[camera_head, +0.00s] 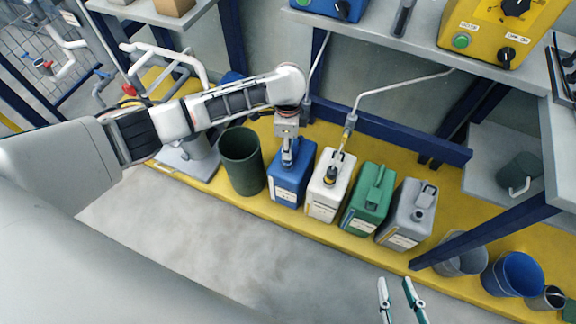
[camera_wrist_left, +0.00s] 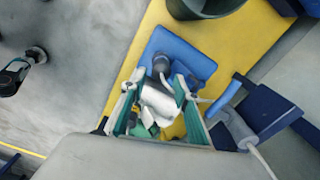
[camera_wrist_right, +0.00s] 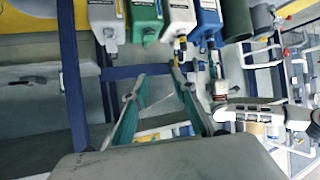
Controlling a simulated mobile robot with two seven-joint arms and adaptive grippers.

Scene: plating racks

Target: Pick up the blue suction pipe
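The blue canister (camera_head: 292,180) stands between a dark green bin and the white canister. My left gripper (camera_head: 289,150) points down just above its top. In the left wrist view, the left gripper (camera_wrist_left: 156,85) has its fingers apart on both sides of a pale, cylinder-like part (camera_wrist_left: 158,104), probably the suction pipe's upper part. A dark neck (camera_wrist_left: 161,66) shows beyond it on the blue canister (camera_wrist_left: 188,58). Whether the fingers touch the part is unclear. The pipe's lower end is hidden. My right gripper (camera_head: 400,286) is open and empty over the floor; it also shows in the right wrist view (camera_wrist_right: 160,80).
The white canister (camera_head: 322,200), with a pipe in its top, green canister (camera_head: 367,200) and grey canister (camera_head: 411,210) stand to the right. The dark green bin (camera_head: 242,170) is left. A blue rail (camera_head: 400,138) and shelf lie behind. Grey floor in front is clear.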

